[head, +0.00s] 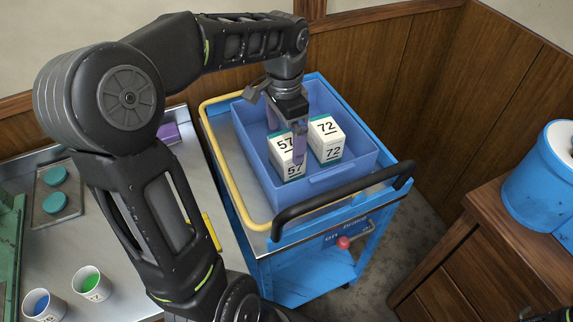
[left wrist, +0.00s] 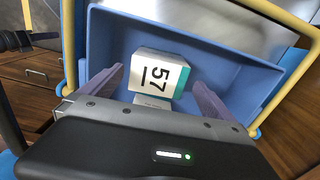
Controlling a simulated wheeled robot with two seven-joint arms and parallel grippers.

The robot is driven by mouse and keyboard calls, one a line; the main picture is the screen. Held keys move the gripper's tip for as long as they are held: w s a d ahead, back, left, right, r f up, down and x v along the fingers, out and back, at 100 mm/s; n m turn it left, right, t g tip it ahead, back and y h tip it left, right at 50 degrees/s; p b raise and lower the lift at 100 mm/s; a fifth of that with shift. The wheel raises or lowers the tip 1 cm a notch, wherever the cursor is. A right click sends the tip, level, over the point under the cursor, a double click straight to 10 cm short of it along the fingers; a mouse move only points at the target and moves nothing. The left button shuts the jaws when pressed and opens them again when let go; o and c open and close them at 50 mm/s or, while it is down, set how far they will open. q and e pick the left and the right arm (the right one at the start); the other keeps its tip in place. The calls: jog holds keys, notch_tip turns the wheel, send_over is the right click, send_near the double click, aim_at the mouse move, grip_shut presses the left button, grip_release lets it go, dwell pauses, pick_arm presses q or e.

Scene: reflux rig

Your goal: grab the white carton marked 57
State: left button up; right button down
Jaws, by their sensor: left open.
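The white carton marked 57 (head: 290,168) stands in the blue bin (head: 347,174) on the cart, with a teal band at its base. In the left wrist view the carton (left wrist: 158,75) lies between the two purple fingers. My left gripper (head: 285,138) is open above and around the carton, pointing down; its fingers (left wrist: 158,95) stand apart from the carton's sides in the wrist view. One finger hides part of the carton in the head view. A second white carton marked 72 (head: 327,137) stands just right of it. My right gripper is not clearly seen.
The bin's walls surround both cartons. The blue cart has a yellow rail (head: 224,178) and a black handle (head: 345,200). A metal bench at left holds cups (head: 90,283) and a tray (head: 58,196). A wooden cabinet (head: 490,235) with a blue drum (head: 545,178) stands right.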

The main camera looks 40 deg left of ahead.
dwell(0.3)
pick_arm(q)
jog(key=shift+f, duration=1.35)
jog(key=shift+d+f, duration=0.15)
jog(key=shift+f, duration=2.45)
jog(key=c, duration=1.5)
jog(key=shift+r, duration=0.1)
notch_tip(320, 180, up, 10)
jog(key=shift+f, duration=0.1)
